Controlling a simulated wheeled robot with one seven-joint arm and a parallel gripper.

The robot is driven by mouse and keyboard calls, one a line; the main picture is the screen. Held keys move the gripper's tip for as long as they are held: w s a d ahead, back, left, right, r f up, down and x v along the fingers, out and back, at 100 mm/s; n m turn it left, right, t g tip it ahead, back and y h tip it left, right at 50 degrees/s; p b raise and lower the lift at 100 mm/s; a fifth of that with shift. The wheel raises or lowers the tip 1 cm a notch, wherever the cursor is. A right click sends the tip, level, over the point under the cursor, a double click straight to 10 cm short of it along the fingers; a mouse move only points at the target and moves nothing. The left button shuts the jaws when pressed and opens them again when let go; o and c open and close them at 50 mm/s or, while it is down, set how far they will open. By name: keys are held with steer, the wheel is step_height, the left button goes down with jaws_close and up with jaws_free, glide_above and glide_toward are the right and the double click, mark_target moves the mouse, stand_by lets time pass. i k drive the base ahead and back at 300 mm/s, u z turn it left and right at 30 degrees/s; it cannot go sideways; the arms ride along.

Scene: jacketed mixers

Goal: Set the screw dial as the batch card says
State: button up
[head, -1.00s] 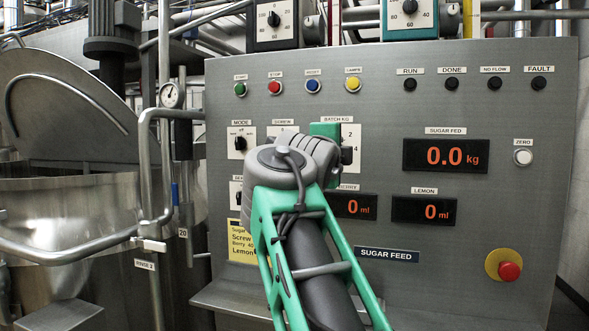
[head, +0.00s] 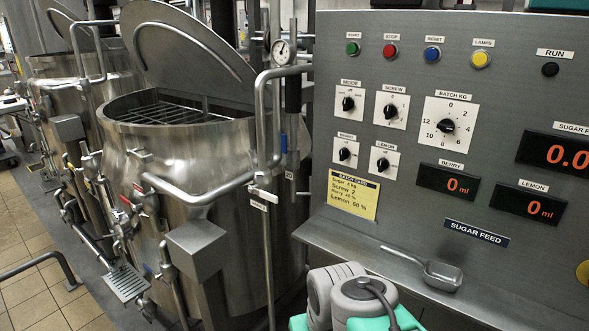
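The screw dial (head: 391,111) is a small black knob on a white square plate labelled SCREW, on the upper left of the grey panel. Its scale marks are too small to read, and I cannot tell which one its pointer meets. The yellow batch card (head: 353,195) is fixed below the small dials. Its readable lines include "Screw 2" and "Lemon 60 %"; the sugar and berry lines are less clear. My gripper is not in view. Only grey and green links of my arm show at the bottom, well below the dials.
The mode dial (head: 348,104), berry dial (head: 345,151), lemon dial (head: 382,163) and larger batch kg dial (head: 447,125) surround the screw dial. A metal scoop (head: 426,272) lies on the ledge below. A steel mixer (head: 205,180) with a raised lid stands left. The dial fronts are unobstructed.

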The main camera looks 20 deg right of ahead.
mark_target(389, 110)
steer(key=z, duration=1.1)
steer(key=k, duration=0.85)
steer(key=u, duration=1.15)
steer(key=i, duration=0.8)
steer(key=u, duration=0.45)
